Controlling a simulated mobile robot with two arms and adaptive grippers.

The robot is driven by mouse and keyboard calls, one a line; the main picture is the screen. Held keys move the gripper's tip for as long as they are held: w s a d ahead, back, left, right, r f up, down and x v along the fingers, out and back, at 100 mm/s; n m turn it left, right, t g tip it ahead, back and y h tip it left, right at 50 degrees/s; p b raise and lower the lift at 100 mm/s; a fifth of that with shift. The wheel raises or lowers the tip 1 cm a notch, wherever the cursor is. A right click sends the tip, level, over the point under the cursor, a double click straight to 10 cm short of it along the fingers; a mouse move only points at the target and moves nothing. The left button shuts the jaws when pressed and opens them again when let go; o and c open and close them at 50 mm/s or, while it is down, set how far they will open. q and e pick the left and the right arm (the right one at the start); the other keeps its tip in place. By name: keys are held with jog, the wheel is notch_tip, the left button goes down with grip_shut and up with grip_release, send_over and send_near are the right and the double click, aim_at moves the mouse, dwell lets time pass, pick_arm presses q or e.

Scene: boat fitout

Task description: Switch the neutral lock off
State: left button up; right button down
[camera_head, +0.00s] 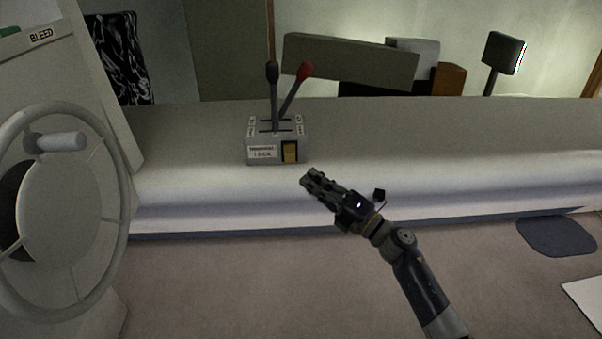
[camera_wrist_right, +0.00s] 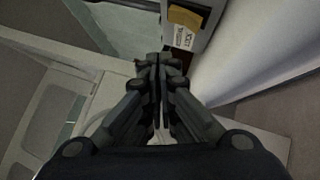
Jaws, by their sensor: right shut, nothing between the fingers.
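A grey control box (camera_head: 275,140) stands on the long pale ledge in the head view, with one black-knobbed lever (camera_head: 273,90) and one red-knobbed lever (camera_head: 297,85). On its front are a white label and a yellow-brown rocker switch (camera_head: 290,151), which looks to be the neutral lock. My right gripper (camera_head: 307,178) is shut and empty, just below and right of the box, apart from it. In the right wrist view the shut fingers (camera_wrist_right: 160,65) point toward the box, whose yellow switch (camera_wrist_right: 184,17) and label (camera_wrist_right: 184,38) show just past the fingertips. My left gripper is not in view.
A large pale wheel with a knob (camera_head: 62,141) stands at the left beside a panel marked BLEED (camera_head: 42,36). The pale ledge (camera_head: 440,130) is bare to the right of the box. A long grey-brown block (camera_head: 350,62) and a dark screen (camera_head: 503,52) are behind it.

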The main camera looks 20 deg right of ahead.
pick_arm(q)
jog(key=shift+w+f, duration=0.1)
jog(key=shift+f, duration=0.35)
pick_arm(e)
jog(key=v, duration=0.3)
jog(key=shift+s+d+r, duration=0.1)
jog(key=shift+s+r, duration=0.2)
jog(key=shift+s, duration=0.1)
